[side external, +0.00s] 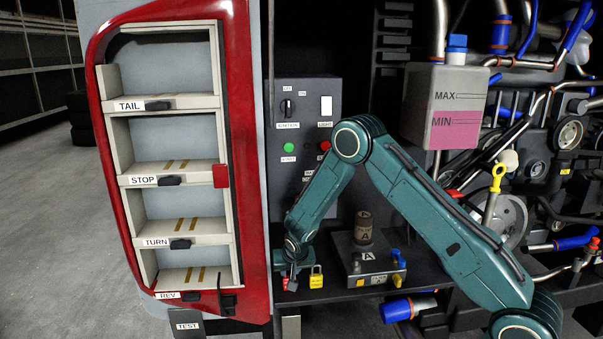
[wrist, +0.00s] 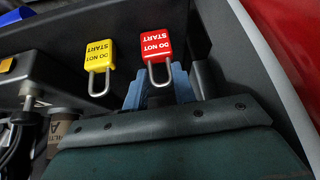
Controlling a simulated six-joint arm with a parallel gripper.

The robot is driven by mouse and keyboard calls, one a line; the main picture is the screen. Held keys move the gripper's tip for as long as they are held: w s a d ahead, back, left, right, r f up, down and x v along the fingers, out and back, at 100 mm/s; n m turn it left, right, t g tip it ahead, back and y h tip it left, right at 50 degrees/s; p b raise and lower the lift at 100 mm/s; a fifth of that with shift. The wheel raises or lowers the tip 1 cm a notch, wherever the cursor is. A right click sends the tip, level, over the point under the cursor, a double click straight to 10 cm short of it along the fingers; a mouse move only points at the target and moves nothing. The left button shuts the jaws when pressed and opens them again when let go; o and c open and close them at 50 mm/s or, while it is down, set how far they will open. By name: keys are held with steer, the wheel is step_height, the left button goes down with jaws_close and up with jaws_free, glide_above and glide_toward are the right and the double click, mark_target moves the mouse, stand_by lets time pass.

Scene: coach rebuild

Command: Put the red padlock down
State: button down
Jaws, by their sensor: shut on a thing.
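The red padlock (wrist: 155,44), lettered DO NOT START, shows in the wrist view with its metal shackle towards my gripper. My gripper (wrist: 160,83) has light blue fingers at the shackle and is shut on the red padlock. In the side external view my gripper (side external: 292,268) points down at the left end of the dark shelf; the red padlock there is small and partly hidden. I cannot tell whether it touches the shelf. A yellow padlock (side external: 316,278) is just right of it; it also shows in the wrist view (wrist: 99,53), apart from the red one.
The red-framed lamp housing (side external: 258,160) stands close on the left. A control panel (side external: 307,120) is behind my arm. A small box (side external: 368,268) with a brown cylinder (side external: 363,228) on it sits to the right on the shelf. Pipes and pulleys fill the right side.

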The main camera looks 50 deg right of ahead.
steer(key=shift+f, duration=0.1)
steer(key=c, duration=1.1)
jaws_free()
steer(key=shift+c, duration=0.2)
steer(key=shift+s+a+r, duration=0.1)
steer(key=shift+r, duration=0.4)
steer(key=v, duration=1.1)
steer(key=shift+s, duration=0.15)
